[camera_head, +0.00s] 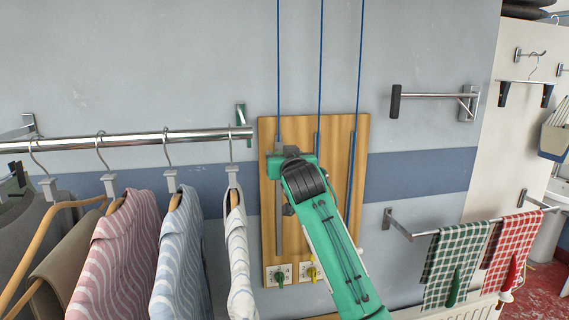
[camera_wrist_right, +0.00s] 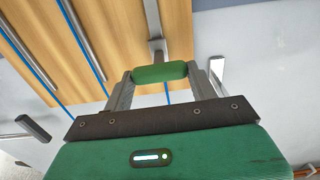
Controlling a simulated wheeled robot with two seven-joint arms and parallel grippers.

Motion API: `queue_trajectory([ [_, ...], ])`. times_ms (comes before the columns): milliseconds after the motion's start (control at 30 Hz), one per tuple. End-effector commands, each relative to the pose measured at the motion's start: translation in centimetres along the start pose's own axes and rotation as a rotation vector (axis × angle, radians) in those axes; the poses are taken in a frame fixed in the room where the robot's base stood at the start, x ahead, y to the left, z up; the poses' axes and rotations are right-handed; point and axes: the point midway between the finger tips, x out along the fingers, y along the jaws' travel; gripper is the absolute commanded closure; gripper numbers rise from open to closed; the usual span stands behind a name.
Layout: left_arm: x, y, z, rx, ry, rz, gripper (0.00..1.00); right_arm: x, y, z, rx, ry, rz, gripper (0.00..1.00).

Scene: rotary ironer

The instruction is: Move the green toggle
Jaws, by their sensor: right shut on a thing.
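The green toggle (camera_wrist_right: 160,72) is a short rounded cylinder in the right wrist view. It lies crosswise between the two grey fingers of my right gripper (camera_wrist_right: 161,75), which is shut on its ends. A grey metal piece behind the toggle meets the wooden board (camera_wrist_right: 115,35). In the head view my right arm reaches up to the upper left of the wooden board (camera_head: 342,131), at the left blue cord (camera_head: 278,70). The arm hides the toggle there. My left gripper is not in view.
Low on the board are a green knob (camera_head: 280,278) and a yellow knob (camera_head: 312,273) on pale plates. Shirts (camera_head: 127,245) hang from a chrome rail (camera_head: 150,137) close at left. A wall arm (camera_head: 432,95) and checked towels (camera_head: 455,260) are at right.

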Motion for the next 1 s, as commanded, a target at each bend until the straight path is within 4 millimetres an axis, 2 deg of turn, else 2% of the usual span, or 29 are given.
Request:
queue_trajectory([
  [133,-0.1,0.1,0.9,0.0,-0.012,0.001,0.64,-0.1,0.0,-0.6,0.0,0.007,0.0,0.83],
  [367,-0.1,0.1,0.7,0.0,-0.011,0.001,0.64,-0.1,0.0,-0.8,0.0,0.01,0.0,0.83],
  [400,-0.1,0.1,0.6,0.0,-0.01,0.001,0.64,-0.1,0.0,-0.9,0.0,0.011,0.0,0.36],
  [500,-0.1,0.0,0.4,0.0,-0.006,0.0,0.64,-0.1,0.0,-0.8,0.0,0.009,0.0,0.2],
  [833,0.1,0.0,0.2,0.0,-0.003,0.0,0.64,-0.3,0.0,-0.3,0.0,0.004,0.001,0.2],
  [1000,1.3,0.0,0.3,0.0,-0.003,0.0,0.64,-1.8,0.0,0.0,0.001,0.005,0.0,0.2],
])
